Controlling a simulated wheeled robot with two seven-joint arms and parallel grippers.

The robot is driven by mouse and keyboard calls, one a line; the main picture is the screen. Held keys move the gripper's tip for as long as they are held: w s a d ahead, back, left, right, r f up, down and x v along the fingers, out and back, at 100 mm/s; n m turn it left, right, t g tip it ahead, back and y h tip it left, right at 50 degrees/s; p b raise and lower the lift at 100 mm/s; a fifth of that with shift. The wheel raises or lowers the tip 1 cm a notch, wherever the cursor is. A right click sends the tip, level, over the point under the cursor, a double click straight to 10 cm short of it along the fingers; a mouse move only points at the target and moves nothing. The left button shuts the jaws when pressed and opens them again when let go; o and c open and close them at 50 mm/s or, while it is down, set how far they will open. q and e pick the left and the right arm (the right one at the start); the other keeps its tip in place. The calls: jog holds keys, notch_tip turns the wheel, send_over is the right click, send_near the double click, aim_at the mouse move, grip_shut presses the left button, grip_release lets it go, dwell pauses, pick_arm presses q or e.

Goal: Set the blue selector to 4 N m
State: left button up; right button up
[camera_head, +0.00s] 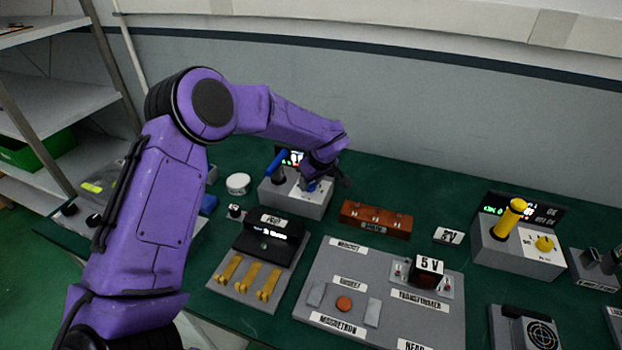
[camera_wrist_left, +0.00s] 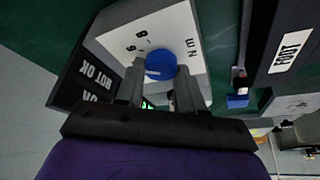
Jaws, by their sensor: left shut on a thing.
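The blue selector (camera_wrist_left: 160,64) is a round blue knob on the pale top of a grey box in the left wrist view. In the head view the gripper (camera_head: 318,186) partly hides the knob. My right gripper is not in view.
A similar box (camera_head: 517,250) with a yellow tool and yellow knob stands at the right.

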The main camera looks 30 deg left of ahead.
pick_arm(q)
jog(key=n+g+p, duration=0.1)
jog(key=n, duration=0.2)
jog(key=shift+w+n+g+p, duration=0.15)
jog(key=shift+n+g+p, duration=0.45)
jog(key=shift+n, duration=1.1)
jog(key=o, duration=1)
jog(key=shift+o, duration=0.2)
jog(key=b+v, duration=0.2)
jog(key=v, duration=0.8)
jog(key=shift+w+d+r+b, duration=0.2)
jog(key=shift+b, duration=0.15)
jog(key=shift+r, duration=0.1)
